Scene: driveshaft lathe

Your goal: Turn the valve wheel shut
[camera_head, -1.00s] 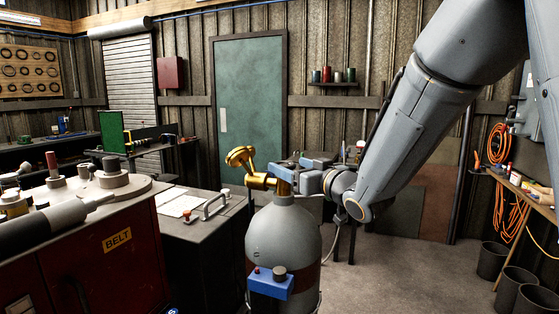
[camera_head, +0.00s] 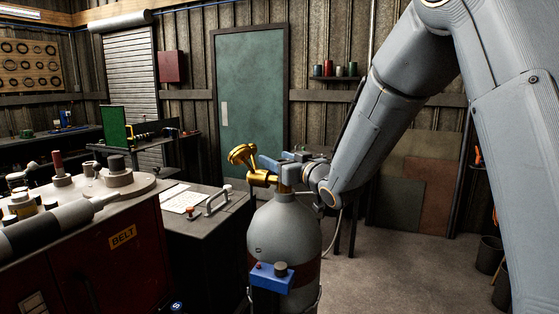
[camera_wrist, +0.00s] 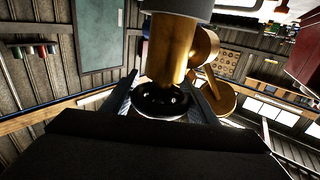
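A grey gas cylinder (camera_head: 285,228) stands upright with a brass valve (camera_head: 257,178) on top and a round brass part (camera_head: 241,154) on its left side. The valve wheel (camera_wrist: 163,101) is a small black disc at the end of the brass stem in the wrist view, which looks upside down. My gripper (camera_head: 280,162) is at the valve top and hides the wheel in the head view. Its two fingers (camera_wrist: 162,88) lie on either side of the wheel, close to its rim. I cannot tell whether both touch it.
A blue box (camera_head: 272,277) is on the cylinder's front. A grey cabinet (camera_head: 207,240) and a red machine marked BELT (camera_head: 100,262) stand to the left. Bare floor (camera_head: 400,270) is free to the right. A green door (camera_head: 249,105) is behind.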

